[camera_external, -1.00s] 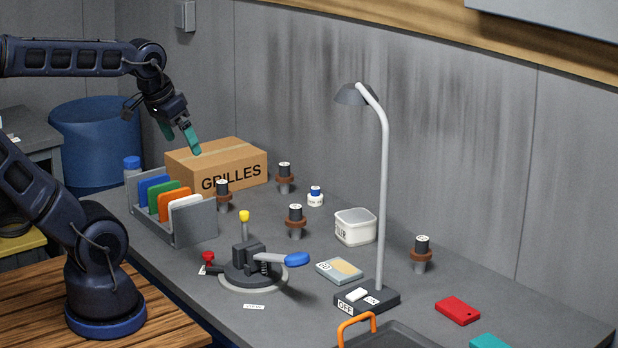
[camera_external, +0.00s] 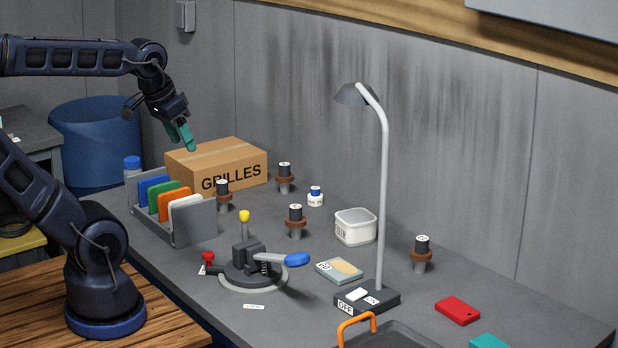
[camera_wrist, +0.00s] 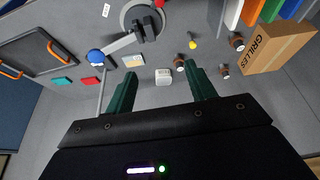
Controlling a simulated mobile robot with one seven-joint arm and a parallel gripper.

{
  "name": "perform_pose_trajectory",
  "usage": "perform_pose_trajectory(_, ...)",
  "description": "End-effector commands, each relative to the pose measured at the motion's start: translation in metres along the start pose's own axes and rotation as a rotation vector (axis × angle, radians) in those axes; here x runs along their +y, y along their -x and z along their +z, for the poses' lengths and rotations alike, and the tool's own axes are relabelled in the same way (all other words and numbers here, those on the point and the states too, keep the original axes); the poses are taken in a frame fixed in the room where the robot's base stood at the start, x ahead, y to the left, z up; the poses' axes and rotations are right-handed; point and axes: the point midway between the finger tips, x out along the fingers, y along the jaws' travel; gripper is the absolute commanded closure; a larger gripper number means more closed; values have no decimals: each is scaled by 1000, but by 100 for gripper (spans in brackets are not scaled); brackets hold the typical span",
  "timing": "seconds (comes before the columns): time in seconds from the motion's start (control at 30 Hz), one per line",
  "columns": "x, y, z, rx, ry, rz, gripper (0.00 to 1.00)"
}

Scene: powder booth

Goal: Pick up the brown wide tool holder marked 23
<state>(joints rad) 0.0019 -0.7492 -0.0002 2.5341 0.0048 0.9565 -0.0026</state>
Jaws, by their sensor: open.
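Several brown-collared tool holders with black tops and grey shanks stand on the grey bench. In the external view one (camera_external: 223,196) is beside the rack, one (camera_external: 285,178) is right of the carton, one (camera_external: 295,221) is mid-bench, and one (camera_external: 421,254) is right of the lamp. Their marks are too small to read, so I cannot tell which is 23. In the wrist view some show near the carton (camera_wrist: 237,42) and by my right finger (camera_wrist: 179,63). My gripper (camera_external: 183,138) is open and empty, high above the bench's left end; its green fingers also show in the wrist view (camera_wrist: 160,82).
The GRILLES carton (camera_external: 217,167) and the rack of coloured plates (camera_external: 205,222) stand at the left. A lever clamp (camera_external: 243,262), a tall lamp (camera_external: 384,190), a white tub (camera_external: 355,228) and a tray with orange handles (camera_external: 392,338) crowd the bench.

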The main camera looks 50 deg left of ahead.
Motion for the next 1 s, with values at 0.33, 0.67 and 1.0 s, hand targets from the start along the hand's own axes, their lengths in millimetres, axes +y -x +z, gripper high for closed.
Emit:
perform_pose_trajectory(0.33, 14, -23, -61, -36, -101, -93, 45)
perform_pose_trajectory(0.67, 42, -68, -132, -72, -242, -148, 45)
perform_pose_trajectory(1.0, 80, -130, -194, -95, -386, -136, 45)
